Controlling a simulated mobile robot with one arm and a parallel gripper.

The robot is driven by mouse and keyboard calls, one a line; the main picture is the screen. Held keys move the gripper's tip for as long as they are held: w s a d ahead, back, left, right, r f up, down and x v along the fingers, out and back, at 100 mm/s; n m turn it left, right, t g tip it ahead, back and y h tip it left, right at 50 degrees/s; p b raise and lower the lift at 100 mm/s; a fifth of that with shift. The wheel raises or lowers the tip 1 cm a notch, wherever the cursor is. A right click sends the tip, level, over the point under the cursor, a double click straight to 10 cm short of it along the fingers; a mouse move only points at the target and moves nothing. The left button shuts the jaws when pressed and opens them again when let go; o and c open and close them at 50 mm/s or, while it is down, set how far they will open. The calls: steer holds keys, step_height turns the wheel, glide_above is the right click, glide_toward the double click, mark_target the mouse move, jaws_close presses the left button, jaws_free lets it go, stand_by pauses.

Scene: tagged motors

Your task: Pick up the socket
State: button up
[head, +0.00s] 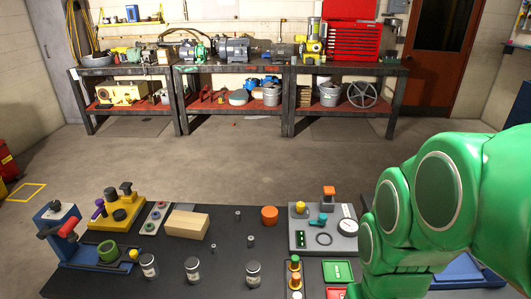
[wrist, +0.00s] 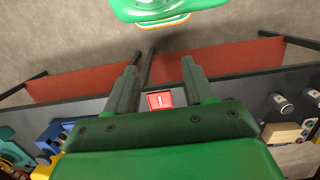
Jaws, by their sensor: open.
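No part is clearly marked as the socket. Several small grey metal cylinders stand upright on the dark bench in the head view, one near the middle (head: 238,215), one nearer the front (head: 213,247) and one to its right (head: 250,240); one of these may be it, but they are too small to tell. My gripper (wrist: 159,64) is open and empty in the wrist view, its two green fingers spread above the bench edge. A red tag (wrist: 159,100) shows between the fingers, beyond them. In the head view my green arm fills the right side; my fingertips cannot be made out there.
The bench also holds a wooden block (head: 187,224), an orange cylinder (head: 269,215), a grey panel (head: 323,230), a blue vise-like fixture (head: 58,218), a yellow fixture (head: 116,211) and labelled jars (head: 192,268). A shelf bench (head: 290,69) stands far back across open floor.

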steer(key=shift+w, duration=0.1)
steer(key=n+t, duration=0.2)
steer(key=n, duration=0.4)
glide_above(251, 238)
steer(key=f, duration=1.2)
steer(key=d+f, duration=0.1)
steer(key=f, duration=0.5)
steer(key=shift+w, duration=0.35)
steer(key=shift+w+a+f, duration=0.15)
steer(key=shift+a, duration=0.05)
steer(key=shift+a+f, duration=0.1)
steer(key=shift+f, duration=0.35)
steer(key=shift+s+a+f, duration=0.1)
steer(key=shift+s+f, duration=0.1)
steer(key=shift+f, duration=1.55)
steer(key=shift+s+a+f, duration=0.1)
steer(key=shift+s+f, duration=0.1)
steer(key=shift+f, duration=1.55)
